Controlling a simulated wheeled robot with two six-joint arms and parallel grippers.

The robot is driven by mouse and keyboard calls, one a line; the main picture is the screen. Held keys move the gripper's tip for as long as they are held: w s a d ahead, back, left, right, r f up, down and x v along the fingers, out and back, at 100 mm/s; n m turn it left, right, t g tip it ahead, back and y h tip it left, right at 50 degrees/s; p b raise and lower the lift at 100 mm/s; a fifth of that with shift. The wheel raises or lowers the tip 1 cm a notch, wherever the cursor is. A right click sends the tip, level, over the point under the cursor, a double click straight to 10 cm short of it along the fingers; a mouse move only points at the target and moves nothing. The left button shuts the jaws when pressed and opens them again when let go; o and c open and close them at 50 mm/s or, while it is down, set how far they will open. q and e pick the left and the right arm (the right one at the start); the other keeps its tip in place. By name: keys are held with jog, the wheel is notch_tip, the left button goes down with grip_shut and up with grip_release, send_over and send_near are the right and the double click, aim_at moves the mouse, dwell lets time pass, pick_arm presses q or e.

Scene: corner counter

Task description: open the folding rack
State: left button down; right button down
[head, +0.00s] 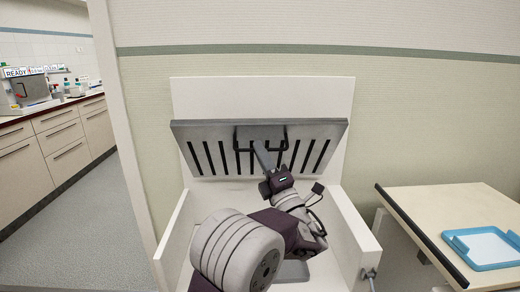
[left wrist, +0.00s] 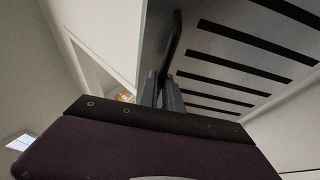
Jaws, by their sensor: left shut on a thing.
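The folding rack (head: 215,150) is a grey slatted panel with dark slots, in the middle of the head view. It is tilted in front of a white back panel. A dark handle (head: 284,141) stands at the middle of its upper part. My left gripper (head: 262,150) reaches up to the rack at this handle and is shut on it. In the left wrist view the slotted underside of the rack (left wrist: 235,60) fills the upper right, and the fingers (left wrist: 160,90) meet the dark handle bar (left wrist: 172,45). My right gripper is not in view.
The rack sits in a white open-topped frame with low side walls (head: 350,225). A small table (head: 440,205) with a blue tray (head: 484,248) stands at the right. Drawer cabinets (head: 55,140) line the left, with clear floor before them. A wall stands close behind.

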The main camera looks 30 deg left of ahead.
pick_arm(q)
jog(key=shift+s+d+f, duration=0.2)
jog(key=shift+s+f, duration=0.05)
jog(key=shift+f, duration=0.2)
jog(key=c, duration=1.5)
grip_release()
jog(key=shift+w+f, duration=0.15)
jog(key=p+v, duration=0.1)
jog(key=v, duration=0.8)
